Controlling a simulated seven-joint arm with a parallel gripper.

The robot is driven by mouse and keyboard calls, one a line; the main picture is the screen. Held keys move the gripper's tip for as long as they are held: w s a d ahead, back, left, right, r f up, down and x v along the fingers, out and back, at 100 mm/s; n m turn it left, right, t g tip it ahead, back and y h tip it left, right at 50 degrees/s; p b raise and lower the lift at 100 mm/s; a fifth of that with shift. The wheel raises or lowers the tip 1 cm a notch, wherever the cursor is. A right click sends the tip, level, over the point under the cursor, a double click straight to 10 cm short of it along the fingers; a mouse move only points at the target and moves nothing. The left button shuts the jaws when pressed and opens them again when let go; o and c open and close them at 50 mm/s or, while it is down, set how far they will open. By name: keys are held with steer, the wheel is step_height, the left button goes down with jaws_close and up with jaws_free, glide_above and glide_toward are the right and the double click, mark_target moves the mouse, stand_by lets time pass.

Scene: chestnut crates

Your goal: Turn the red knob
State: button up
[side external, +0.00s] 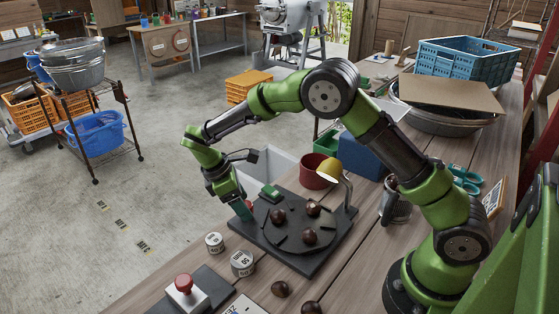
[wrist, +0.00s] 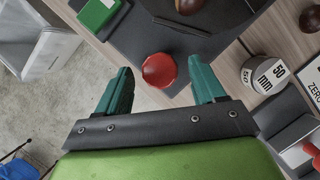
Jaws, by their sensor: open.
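The red knob (wrist: 160,70) is a small faceted cap at the edge of a dark board (wrist: 150,40). In the wrist view it lies between the tips of my two teal fingers, with a gap visible on each side. My gripper (wrist: 160,78) is open and holds nothing. In the side view my gripper (side external: 241,208) points down at the left corner of the dark board (side external: 300,258), and the knob is mostly hidden by the fingers. Whether the fingertips are level with the knob or above it, I cannot tell.
A round dark plate (side external: 290,235) on the board bears several brown chestnuts. A green block (side external: 269,192) is behind the knob. Two grey weights (side external: 243,263) stand in front. A red mushroom button (side external: 184,283) sits on a box at the front left. A curved lamp (side external: 330,169) stands behind.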

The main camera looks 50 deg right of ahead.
steer(key=shift+s+d+f, duration=0.1)
steer(key=shift+f, duration=0.3)
steer(key=shift+c, duration=0.3)
steer(key=c, duration=1)
